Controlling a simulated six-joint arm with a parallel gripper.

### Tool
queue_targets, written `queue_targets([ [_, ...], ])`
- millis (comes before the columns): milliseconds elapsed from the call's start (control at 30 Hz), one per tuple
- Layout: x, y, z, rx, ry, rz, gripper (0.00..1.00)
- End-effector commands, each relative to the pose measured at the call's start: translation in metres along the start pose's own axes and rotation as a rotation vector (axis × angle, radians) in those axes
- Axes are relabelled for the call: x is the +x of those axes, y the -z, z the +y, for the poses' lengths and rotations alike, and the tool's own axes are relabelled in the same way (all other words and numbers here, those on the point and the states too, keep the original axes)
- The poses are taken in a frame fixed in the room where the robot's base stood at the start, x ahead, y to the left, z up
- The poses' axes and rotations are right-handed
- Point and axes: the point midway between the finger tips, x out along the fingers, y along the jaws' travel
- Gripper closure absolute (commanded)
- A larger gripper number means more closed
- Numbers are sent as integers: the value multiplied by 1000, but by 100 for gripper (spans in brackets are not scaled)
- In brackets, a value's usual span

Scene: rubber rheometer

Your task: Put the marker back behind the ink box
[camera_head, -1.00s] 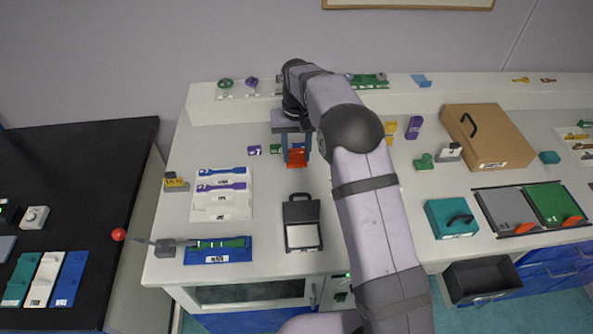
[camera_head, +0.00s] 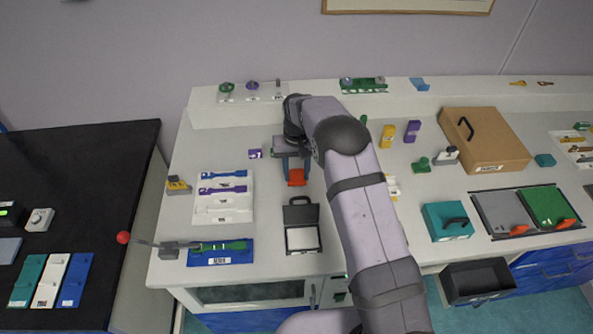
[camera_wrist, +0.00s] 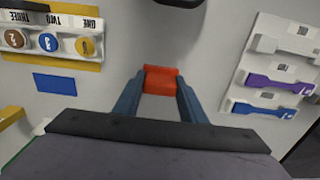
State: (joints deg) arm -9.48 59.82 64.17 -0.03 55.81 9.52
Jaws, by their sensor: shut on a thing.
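My gripper (camera_head: 297,176) points down at the table, its two blue fingers shut on a small red block, probably the marker (camera_head: 297,178). The block also shows between the fingertips in the wrist view (camera_wrist: 160,81). An open black case with a raised lid and handle and a pale inside, perhaps the ink box (camera_head: 302,238), stands just on the near side of the gripper. Its dark handle edge shows at the top of the wrist view (camera_wrist: 179,2). The block is apart from the case; whether it touches the table is unclear.
A white tray with blue, purple and white pieces (camera_head: 224,216) lies to the left. A blue mat with a green tool (camera_head: 220,260) lies at the front left. A white holder with numbered discs (camera_wrist: 48,43) and a blue rectangle (camera_wrist: 55,84) are beside the gripper.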

Motion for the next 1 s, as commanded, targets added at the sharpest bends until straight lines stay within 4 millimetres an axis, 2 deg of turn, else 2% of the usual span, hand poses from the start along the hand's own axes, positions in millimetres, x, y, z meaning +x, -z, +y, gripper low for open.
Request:
queue_targets([
  [267,4,0,0,0,0,0,77],
  [300,3,0,0,0,0,0,53],
  [333,3,0,0,0,0,0,46],
  [367,3,0,0,0,0,0,44],
  [800,-3,0,0,0,0,1,44],
  [1000,-27,1,0,0,1,4,44],
])
